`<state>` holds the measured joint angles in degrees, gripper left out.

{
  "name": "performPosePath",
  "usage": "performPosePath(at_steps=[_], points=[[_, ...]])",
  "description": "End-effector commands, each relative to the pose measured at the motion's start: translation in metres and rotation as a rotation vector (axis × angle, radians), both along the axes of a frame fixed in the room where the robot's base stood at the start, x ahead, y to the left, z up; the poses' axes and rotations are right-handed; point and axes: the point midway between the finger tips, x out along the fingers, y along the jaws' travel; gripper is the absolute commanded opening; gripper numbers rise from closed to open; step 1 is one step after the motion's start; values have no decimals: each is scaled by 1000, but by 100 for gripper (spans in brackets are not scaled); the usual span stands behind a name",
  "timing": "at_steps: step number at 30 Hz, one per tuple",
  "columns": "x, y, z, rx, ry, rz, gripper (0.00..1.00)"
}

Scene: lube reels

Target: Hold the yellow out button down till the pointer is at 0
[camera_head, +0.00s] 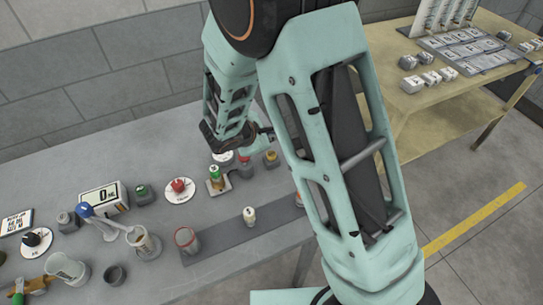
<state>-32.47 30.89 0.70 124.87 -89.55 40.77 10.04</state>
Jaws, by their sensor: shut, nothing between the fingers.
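A small button box with a yellow-orange button (271,155) stands near the back right of the grey bench. My gripper (263,137) is shut and empty, low beside this button at its back left. I cannot tell whether the fingertips touch it. A red button (243,160) is just left of the yellow one. A round white dial face (222,156) sits further left, partly hidden, and I cannot make out a pointer on it. My arm covers much of the right of the view.
A post with a green top (215,172) stands close to the buttons.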

Motion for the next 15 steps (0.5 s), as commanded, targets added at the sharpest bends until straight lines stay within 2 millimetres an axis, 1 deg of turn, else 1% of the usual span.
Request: performPosePath(at_steps=[1,6,10,15], points=[[0,0,-13,-1,1,1,0],[0,0,-37,0,-1,1,0],[0,0,-49,1,-1,0,0],[0,0,-54,1,-1,0,0]])
